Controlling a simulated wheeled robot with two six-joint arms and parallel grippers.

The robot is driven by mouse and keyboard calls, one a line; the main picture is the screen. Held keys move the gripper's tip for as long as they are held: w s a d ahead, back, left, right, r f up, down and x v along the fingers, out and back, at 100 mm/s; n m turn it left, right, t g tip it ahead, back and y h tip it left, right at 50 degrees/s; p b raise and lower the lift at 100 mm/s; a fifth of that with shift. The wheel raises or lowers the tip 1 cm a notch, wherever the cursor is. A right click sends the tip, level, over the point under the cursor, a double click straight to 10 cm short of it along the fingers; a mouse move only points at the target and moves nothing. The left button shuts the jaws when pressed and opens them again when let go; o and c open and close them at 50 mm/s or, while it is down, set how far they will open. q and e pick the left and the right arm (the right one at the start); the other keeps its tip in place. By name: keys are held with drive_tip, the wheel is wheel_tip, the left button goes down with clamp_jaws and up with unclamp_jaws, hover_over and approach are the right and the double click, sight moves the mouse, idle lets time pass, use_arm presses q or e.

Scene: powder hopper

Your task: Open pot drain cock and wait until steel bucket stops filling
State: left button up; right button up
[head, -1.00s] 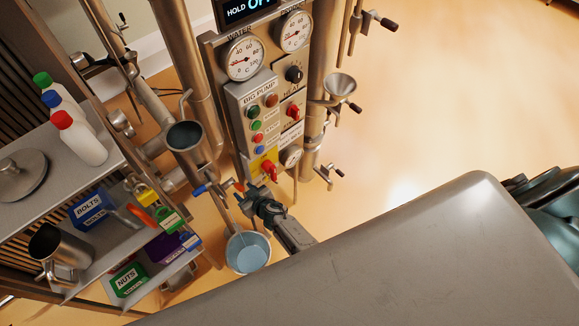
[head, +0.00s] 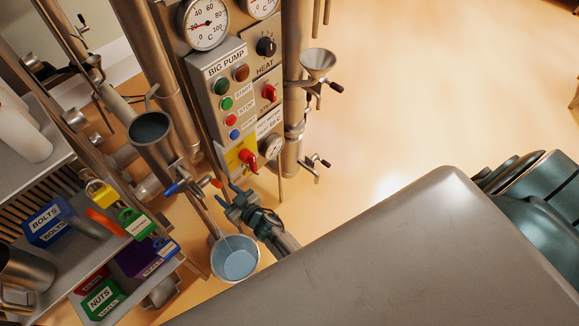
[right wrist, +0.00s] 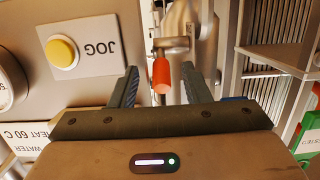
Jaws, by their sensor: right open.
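The steel pot (head: 152,140) hangs beside the panel in the head view. Below it are a blue lever (head: 175,188) and an orange-red handle (head: 216,183); I cannot tell for certain which works the drain cock. The steel bucket (head: 236,262) below holds pale blue liquid, with a thin stream-like line falling into it. My right gripper (head: 228,196) is open just beside the orange-red handle. In the right wrist view this handle (right wrist: 162,76) lies between the spread fingers, with gaps on both sides. My left gripper is not in view.
The control panel (head: 211,75) with buttons, knobs and gauges stands just above my right gripper. A shelf at left carries a blue bolts box (head: 46,222), a green nuts box (head: 103,298) and padlocks. A steel funnel (head: 318,64) is right of the panel. Floor at right is clear.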

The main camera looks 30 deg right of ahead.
drive_tip(key=s+d+f+t+b, duration=0.2)
drive_tip(key=s+d+b, duration=0.1)
drive_tip(key=s+b, duration=0.65)
drive_tip(key=s+d+f+m+g+h+p, duration=0.1)
drive_tip(key=s+d+f+g+p, duration=0.1)
drive_tip(key=f, duration=0.7)
drive_tip(key=s+d+f+m+g+h+p, duration=0.1)
drive_tip(key=s+d+f+g+h, duration=0.1)
drive_tip(key=s+d+f+g, duration=0.2)
drive_tip(key=shift+s+d+f+p, duration=0.35)
drive_tip(key=shift+s+d+f, duration=0.9)
drive_tip(key=shift+s+f, duration=1.4)
drive_tip(key=shift+w+f, duration=0.45)
drive_tip(key=shift+w, duration=0.05)
drive_tip(key=shift+c, duration=0.2)
